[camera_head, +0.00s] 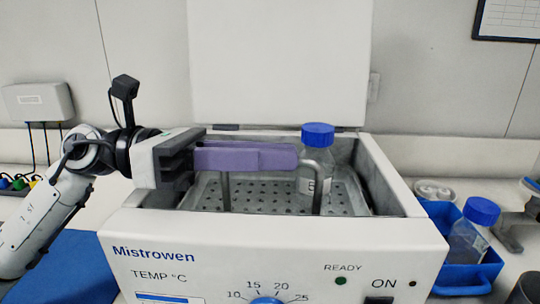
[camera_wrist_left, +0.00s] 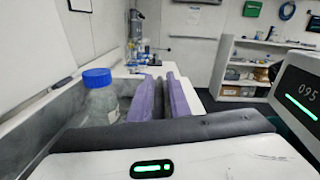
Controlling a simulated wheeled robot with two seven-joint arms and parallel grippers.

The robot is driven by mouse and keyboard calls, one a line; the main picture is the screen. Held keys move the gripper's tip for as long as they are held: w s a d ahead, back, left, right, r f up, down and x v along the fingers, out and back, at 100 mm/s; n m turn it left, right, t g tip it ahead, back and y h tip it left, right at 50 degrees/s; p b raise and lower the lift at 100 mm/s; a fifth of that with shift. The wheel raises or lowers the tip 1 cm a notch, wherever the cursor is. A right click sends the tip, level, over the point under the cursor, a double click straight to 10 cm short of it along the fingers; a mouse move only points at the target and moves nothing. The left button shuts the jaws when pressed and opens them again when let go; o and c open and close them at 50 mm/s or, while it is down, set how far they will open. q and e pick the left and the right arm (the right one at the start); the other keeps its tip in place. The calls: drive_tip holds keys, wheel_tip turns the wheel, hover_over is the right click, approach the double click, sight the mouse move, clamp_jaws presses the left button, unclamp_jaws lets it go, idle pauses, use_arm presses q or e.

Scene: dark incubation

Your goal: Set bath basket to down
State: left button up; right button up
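The bath basket (camera_head: 262,205) is a perforated metal tray inside the open white water bath (camera_head: 275,240), with a bent metal handle (camera_head: 318,200) rising from it. My left gripper (camera_head: 270,157) reaches in from the left. Its purple fingers lie along the top of the handle and hide most of its bar; they look closed on it. The fingers also show in the left wrist view (camera_wrist_left: 163,98), with a narrow gap between them. A clear bottle with a blue cap (camera_head: 313,172) stands upright at the handle's far side; it also shows in the left wrist view (camera_wrist_left: 100,98). My right gripper is not visible.
The bath's lid (camera_head: 280,65) stands open behind. A blue container (camera_head: 465,272) holding another blue-capped bottle (camera_head: 470,232) stands right of the bath. The bath's front panel has a blue knob (camera_head: 267,300). A wall box (camera_head: 38,102) with cables is at the left.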

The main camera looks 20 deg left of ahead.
use_arm(q)
drive_tip(key=shift+o, duration=0.9)
drive_tip(key=shift+s, duration=0.1)
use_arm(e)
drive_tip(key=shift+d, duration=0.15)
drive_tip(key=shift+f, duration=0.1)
use_arm(q)
drive_tip(key=shift+a, duration=0.2)
drive_tip(key=b+v, duration=0.3)
drive_tip(key=v, duration=0.7)
drive_tip(key=shift+b, duration=0.35)
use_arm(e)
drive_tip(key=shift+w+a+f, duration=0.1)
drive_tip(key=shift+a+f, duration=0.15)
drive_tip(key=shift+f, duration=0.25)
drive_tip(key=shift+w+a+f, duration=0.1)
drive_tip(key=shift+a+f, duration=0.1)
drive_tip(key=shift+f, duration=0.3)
use_arm(q)
drive_tip(key=shift+r, duration=0.1)
